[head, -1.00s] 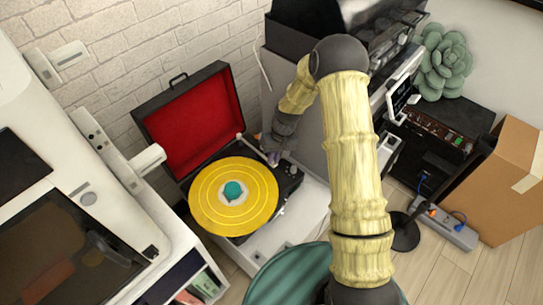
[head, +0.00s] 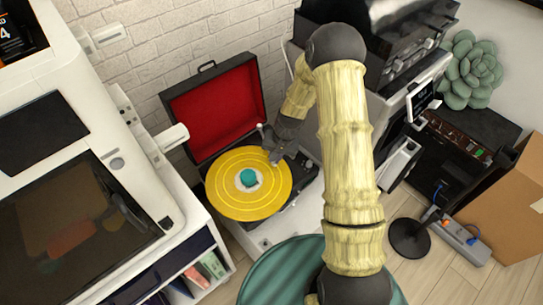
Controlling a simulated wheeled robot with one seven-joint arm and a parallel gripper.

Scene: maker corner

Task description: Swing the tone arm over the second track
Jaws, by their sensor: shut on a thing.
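A yellow record (head: 232,203) with thin pale rings and a teal centre piece (head: 248,178) lies on the turntable inside an open black case with a red-lined lid (head: 215,112). My gripper (head: 275,161) reaches down from the upper right to the record's upper right part. It is shut on the tone arm, which is mostly hidden by the fingers; a small pale tip (head: 262,127) shows beside them. The gripper end appears over the outer rings. I cannot tell which ring the needle end is above, or whether it touches the record.
A white machine (head: 100,180) stands close on the left, with a shelf of books below it. Grey and black equipment (head: 400,75) stands right of the turntable. A green ribbed round top (head: 270,277) is in front. A cardboard box (head: 510,215) stands far right.

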